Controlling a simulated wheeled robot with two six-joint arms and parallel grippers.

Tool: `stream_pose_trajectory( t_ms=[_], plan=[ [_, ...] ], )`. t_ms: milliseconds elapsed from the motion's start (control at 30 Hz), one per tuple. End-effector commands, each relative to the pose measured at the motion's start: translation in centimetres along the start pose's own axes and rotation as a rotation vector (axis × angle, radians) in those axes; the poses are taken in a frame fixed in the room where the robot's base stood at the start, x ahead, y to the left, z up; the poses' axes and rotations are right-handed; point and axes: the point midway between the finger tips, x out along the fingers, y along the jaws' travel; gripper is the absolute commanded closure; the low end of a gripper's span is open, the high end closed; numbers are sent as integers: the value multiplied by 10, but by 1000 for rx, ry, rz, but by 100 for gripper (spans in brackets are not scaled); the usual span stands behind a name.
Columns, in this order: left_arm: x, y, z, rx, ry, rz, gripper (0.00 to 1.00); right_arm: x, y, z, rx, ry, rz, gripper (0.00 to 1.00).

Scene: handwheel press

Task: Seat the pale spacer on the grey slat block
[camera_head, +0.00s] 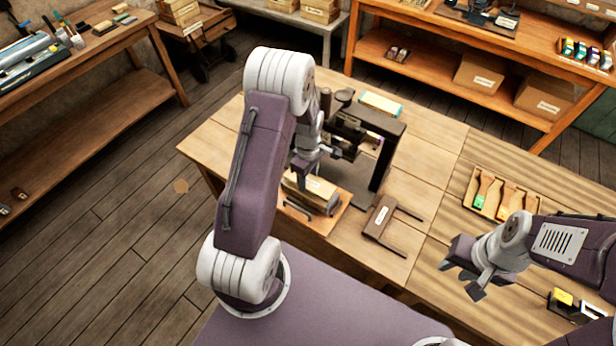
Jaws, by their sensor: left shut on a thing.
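My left gripper (307,168) points down in front of the dark press and is shut on a pale piece, which looks like the pale spacer (318,184). The arm and fingers cover most of it. Directly below is a long block with a greyish side, which looks like the grey slat block (322,201), on an orange-brown board (340,213). I cannot tell whether the spacer touches the block. My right gripper (464,275) is open and empty over the table's right part.
The dark press frame (388,160) stands just behind the board. A brown two-pronged piece (378,217) lies to the right of it. A wooden tray (510,184) with several brushes or tools lies further right. A small dark holder (570,305) sits at the lower right.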

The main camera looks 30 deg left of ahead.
Motion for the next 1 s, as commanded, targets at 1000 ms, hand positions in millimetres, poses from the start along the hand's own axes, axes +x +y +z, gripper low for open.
stream_pose_trajectory(
  t_ms=[1000],
  plan=[
    [9,0,0,0,0,0,93,6,0,1,0,0,0,68]
  ],
)
